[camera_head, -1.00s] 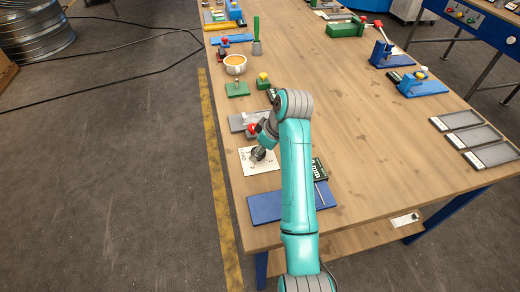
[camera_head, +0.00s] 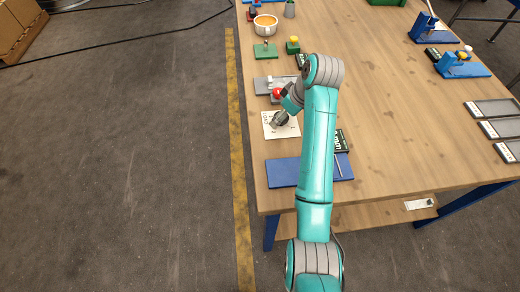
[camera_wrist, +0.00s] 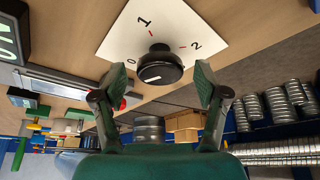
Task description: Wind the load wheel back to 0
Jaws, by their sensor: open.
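The load wheel, which I take to be a black round knob (camera_wrist: 160,66), stands on a white dial plate (camera_wrist: 124,36) in the wrist view. The plate bears the numbers 0, 1 and 2 with red marks. The knob has a short white line on its face; I cannot tell which number it points to. My gripper (camera_wrist: 158,80) is open, one finger on each side of the knob, with gaps to both. In the head view my gripper (camera_head: 280,118) is over the dial plate (camera_head: 292,131), and the knob is hidden or too small to make out.
A blue mat (camera_head: 283,173) lies nearer than the plate. A grey fixture (camera_head: 264,84) with a red ball (camera_head: 277,92) stands just beyond it. A display box (camera_head: 341,142) is right of my arm. An orange-filled bowl (camera_head: 265,23) stands farther back. The table's middle is clear.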

